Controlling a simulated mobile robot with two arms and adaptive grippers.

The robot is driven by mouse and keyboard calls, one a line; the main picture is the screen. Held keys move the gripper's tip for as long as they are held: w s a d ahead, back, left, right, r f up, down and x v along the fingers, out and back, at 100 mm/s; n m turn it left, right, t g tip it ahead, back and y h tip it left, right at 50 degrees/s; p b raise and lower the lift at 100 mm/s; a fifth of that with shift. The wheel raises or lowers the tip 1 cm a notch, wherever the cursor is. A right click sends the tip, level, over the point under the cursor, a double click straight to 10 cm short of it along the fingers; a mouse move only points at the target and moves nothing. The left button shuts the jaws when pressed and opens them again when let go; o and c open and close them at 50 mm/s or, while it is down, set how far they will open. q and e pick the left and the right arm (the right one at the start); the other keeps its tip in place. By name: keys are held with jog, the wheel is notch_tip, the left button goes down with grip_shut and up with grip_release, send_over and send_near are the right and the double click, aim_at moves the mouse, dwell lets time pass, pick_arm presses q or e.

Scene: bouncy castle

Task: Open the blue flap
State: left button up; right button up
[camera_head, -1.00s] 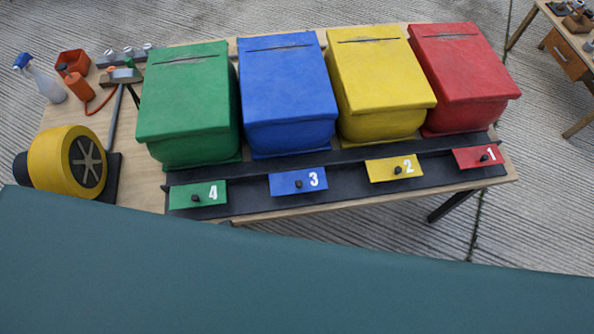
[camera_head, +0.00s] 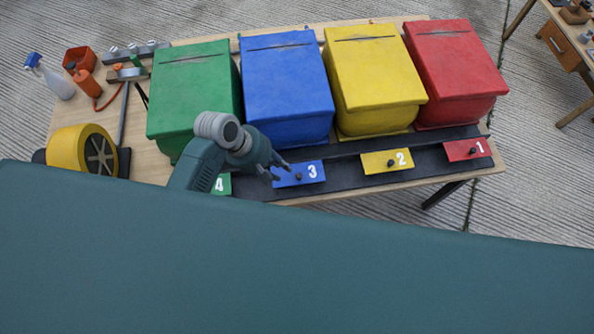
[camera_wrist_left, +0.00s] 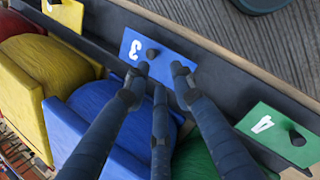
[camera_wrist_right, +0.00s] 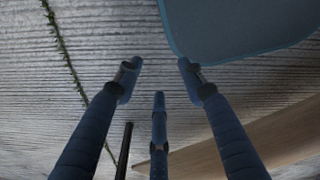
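The blue flap (camera_head: 310,172), marked 3 with a dark knob, lies on the black strip in front of the blue box (camera_head: 288,90). It looks closed. My left gripper (camera_head: 280,169) is at the left end of this flap in the head view. In the left wrist view the blue flap (camera_wrist_left: 163,58) and its knob lie just beyond my open left fingers (camera_wrist_left: 161,72), with the knob between the fingertips. I cannot tell whether they touch. My right gripper (camera_wrist_right: 158,70) shows only in the right wrist view, open and empty over the floor.
Green (camera_head: 192,90), yellow (camera_head: 372,80) and red (camera_head: 455,70) boxes stand beside the blue one. The yellow flap (camera_head: 378,163) and red flap (camera_head: 460,151) are in front. The green flap (camera_wrist_left: 275,130) is near my left fingers. Tools and a yellow drum (camera_head: 70,150) sit on the left.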

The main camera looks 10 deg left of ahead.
aim_at(299, 176)
pick_arm(q)
jog(key=shift+n+h, duration=0.3)
jog(key=shift+n, duration=0.4)
jog(key=x, duration=0.6)
jog(key=w+x, duration=0.1)
jog(key=x, duration=0.3)
jog(key=shift+d+r, duration=0.2)
jog(key=shift+d, duration=0.25)
grip_shut()
